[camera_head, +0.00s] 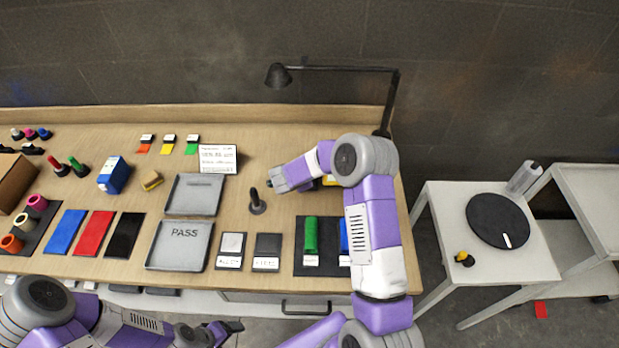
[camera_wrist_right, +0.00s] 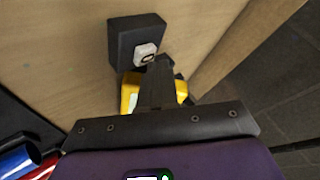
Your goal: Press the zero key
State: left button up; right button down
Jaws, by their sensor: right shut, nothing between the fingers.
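In the right wrist view a black block (camera_wrist_right: 124,38) stands on the wooden bench and carries a pale square key (camera_wrist_right: 143,50) with a dark ring-like mark. My right gripper (camera_wrist_right: 159,66) is shut and empty, its tips at the key's lower right edge in the picture; I cannot tell whether they touch it. A yellow device (camera_wrist_right: 128,93) with a pale screen lies partly hidden behind the fingers. In the head view only a bit of the yellow device (camera_head: 330,181) shows under my right arm, which hides the key. My left gripper (camera_head: 230,327) is low, in front of the bench.
A lamp (camera_head: 338,68) rises behind. The bench's right edge is close.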

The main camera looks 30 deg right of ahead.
jog(key=shift+f, duration=0.5)
jog(key=shift+r, duration=0.1)
dwell(0.5)
jog(key=shift+r+p, duration=0.75)
jog(key=shift+r, duration=0.15)
notch_tip(320, 180, up, 5)
jog(key=p, duration=0.4)
jog(key=shift+p, duration=0.4)
